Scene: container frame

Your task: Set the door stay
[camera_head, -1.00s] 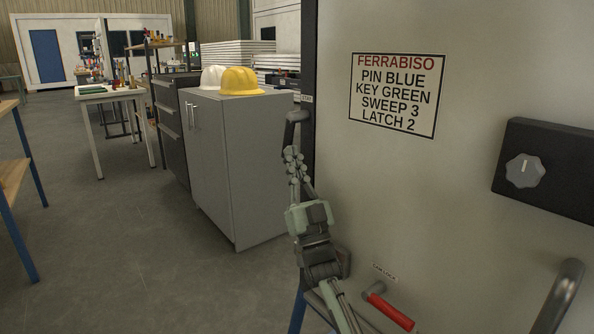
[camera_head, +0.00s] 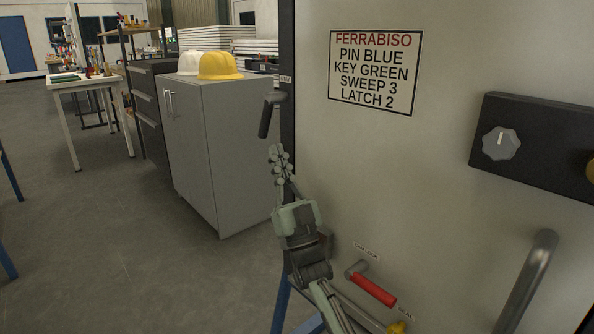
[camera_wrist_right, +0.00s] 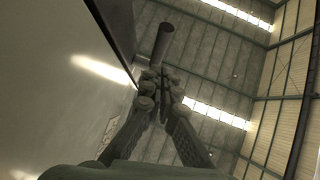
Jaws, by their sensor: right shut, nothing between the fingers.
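The door stay (camera_head: 268,115) is a dark handle at the left edge of the pale door panel (camera_head: 390,180), under a small "STAY" label. It hangs down and tilts slightly, its lower end towards the left. My right gripper (camera_head: 278,153) is shut and empty, pointing up just below and right of the handle's lower end. In the right wrist view, the stay's dark round bar (camera_wrist_right: 163,42) stands just beyond the closed fingertips (camera_wrist_right: 158,80); a small gap seems to separate them. My left gripper is not in view.
The panel carries a "FERRABISO" sign (camera_head: 374,73), a grey knob (camera_head: 501,143) on a black box, a red cam lock lever (camera_head: 374,290) and a curved dark handle (camera_head: 528,280). A grey cabinet (camera_head: 225,150) with helmets stands behind left.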

